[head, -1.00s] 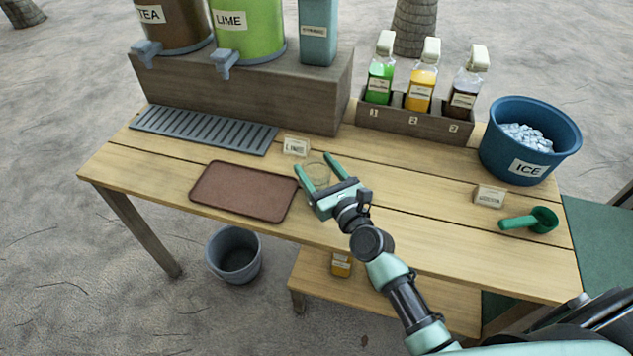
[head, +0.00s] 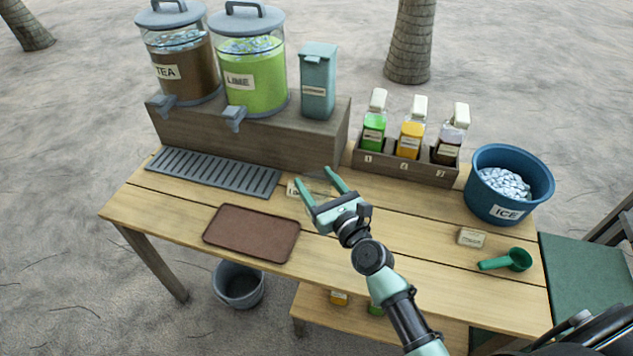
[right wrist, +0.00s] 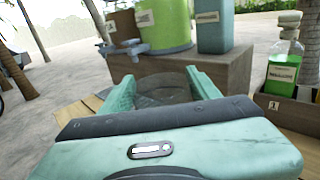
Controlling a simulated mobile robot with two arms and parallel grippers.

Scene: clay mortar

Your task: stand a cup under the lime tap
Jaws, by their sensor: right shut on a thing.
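The lime dispenser (head: 262,88) is a clear drum of green drink on a wooden riser, with its grey lime tap (head: 234,118) at the front. It shows in the right wrist view (right wrist: 165,22) too. A clear glass cup (head: 319,186) is between the fingers of my right gripper (head: 320,182), faint against the table. The right wrist view shows the cup (right wrist: 160,84) between the fingertips. My right gripper is shut on the cup, to the right of the tap and nearer me. My left gripper is not in view.
A slotted grey drip tray (head: 213,172) lies below the taps. A brown tray (head: 251,233) is at the front. A tea dispenser (head: 178,70), a blue-grey canister (head: 317,84), a bottle rack (head: 405,167), an ice bucket (head: 511,188) and a green scoop (head: 507,261) stand around.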

